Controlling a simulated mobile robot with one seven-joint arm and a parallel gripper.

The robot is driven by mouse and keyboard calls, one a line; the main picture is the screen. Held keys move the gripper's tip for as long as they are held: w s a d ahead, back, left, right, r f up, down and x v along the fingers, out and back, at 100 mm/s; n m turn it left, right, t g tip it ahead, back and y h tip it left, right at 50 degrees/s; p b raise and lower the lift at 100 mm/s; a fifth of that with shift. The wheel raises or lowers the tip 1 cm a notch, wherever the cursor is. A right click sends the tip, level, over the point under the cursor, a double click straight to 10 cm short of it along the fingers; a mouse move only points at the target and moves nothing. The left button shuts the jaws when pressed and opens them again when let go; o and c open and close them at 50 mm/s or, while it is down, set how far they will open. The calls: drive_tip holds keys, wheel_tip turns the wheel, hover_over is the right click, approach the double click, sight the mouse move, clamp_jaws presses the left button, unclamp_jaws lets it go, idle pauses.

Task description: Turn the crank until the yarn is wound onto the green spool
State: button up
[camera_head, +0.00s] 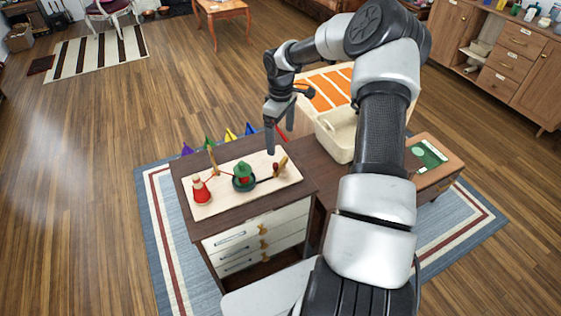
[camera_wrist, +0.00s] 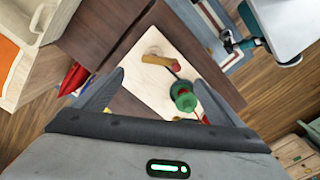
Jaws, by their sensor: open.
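A pale board (camera_head: 225,198) lies on a dark cabinet top. On it a red yarn cone (camera_head: 201,190) stands at the left and the green spool (camera_head: 243,183) in the middle. Some red shows on the spool. A dark crank arm (camera_head: 264,180) runs right from the spool to a wooden handle (camera_head: 281,166) with a red part beside it. My gripper (camera_head: 279,150) is open and empty, pointing down just above the handle.
A wooden guide post (camera_head: 212,159) stands at the board's back left. A cream bin (camera_head: 338,134) is on the dark top at the right, with a green-and-white item (camera_head: 427,155) further right. Coloured pennants (camera_head: 230,134) show behind the cabinet. Drawers (camera_head: 262,240) face the front.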

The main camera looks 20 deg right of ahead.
sight(281, 164)
wheel_tip(281, 164, down, 13)
drive_tip(key=shift+r, duration=0.2)
drive_tip(key=c, duration=1)
